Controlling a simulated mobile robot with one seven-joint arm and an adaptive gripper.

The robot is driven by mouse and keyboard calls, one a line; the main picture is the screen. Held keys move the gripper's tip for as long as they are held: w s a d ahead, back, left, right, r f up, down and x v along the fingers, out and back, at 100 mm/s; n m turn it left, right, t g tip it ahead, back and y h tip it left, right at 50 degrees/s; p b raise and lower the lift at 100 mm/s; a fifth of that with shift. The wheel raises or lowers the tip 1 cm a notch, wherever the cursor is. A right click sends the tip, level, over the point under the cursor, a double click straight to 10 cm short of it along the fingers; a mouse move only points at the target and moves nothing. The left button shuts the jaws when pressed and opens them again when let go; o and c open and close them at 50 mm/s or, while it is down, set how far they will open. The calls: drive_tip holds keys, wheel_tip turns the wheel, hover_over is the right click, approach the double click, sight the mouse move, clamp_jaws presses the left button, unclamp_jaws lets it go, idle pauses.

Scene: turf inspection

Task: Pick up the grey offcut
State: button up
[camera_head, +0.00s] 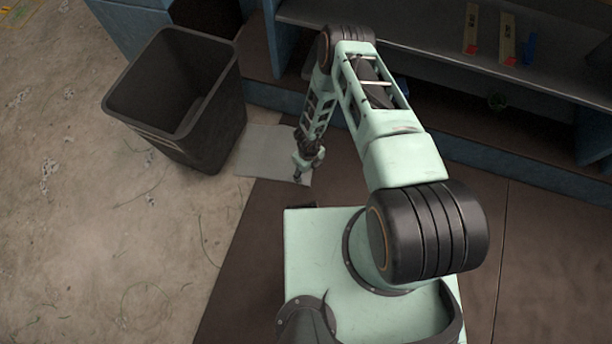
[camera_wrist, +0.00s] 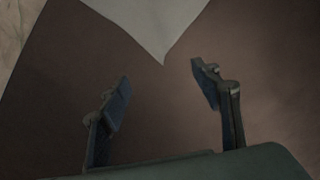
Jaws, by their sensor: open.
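The grey offcut (camera_head: 263,153) is a flat, pale grey sheet lying on the floor beside the dark bin, partly over the brown flooring. My arm hides part of its right side in the head view. In the wrist view one pointed corner of the offcut (camera_wrist: 157,22) reaches in from the top, beyond my fingertips. My gripper (camera_wrist: 160,85) is open and empty, its two fingers apart with brown floor between them. In the head view my gripper (camera_head: 298,178) points down near the offcut's right edge. I cannot tell its height above the floor.
An open dark bin (camera_head: 178,98) stands at the left, close to the offcut. Blue shelving (camera_head: 440,50) runs along the back, with two yellowish levels (camera_head: 508,40) and a blue item (camera_head: 530,48) on it.

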wheel_tip(320, 180, down, 9)
drive_tip(key=b, duration=0.7)
drive_tip(key=shift+f, duration=0.35)
drive_tip(key=shift+f, duration=0.1)
drive_tip(key=shift+s+d+f, duration=0.15)
drive_tip(key=shift+s+f, duration=0.05)
drive_tip(key=shift+f, duration=0.5)
drive_tip(key=c, duration=0.4)
drive_tip(key=c, duration=0.4)
drive_tip(key=shift+c, duration=1.2)
drive_tip(key=shift+s, duration=0.1)
